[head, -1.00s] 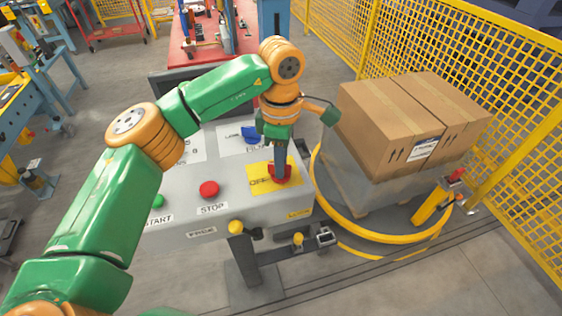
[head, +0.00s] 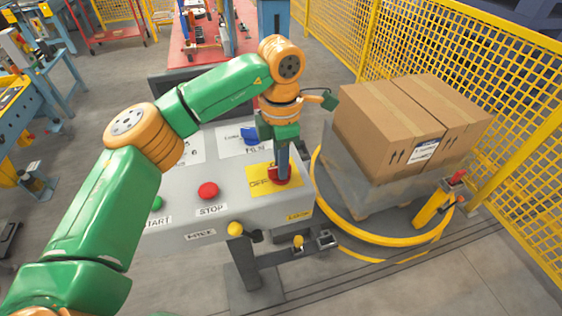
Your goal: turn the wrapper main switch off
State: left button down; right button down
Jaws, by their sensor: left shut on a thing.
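The wrapper's grey control console (head: 237,207) stands in the middle of the head view. Its red main switch (head: 284,182) sits on a yellow plate (head: 262,184) at the console's right side. My left gripper (head: 282,172) points down at the switch and is shut on its handle. The gripper hides part of the switch and of the plate's lettering, so I cannot read its position for sure. A blue selector (head: 249,135) sits behind it on a white plate. My right gripper is not in view.
A red stop button (head: 208,190) and a green start button (head: 157,203) are left of the switch. Cartons (head: 392,125) stand on the turntable at the right, inside a yellow ring (head: 372,235). Yellow mesh fence (head: 450,60) closes off the right side.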

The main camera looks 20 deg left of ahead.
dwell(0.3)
pick_arm(q)
jog(key=c, duration=0.8)
grip_release()
notch_tip(320, 180, up, 7)
jog(key=shift+r, duration=0.1)
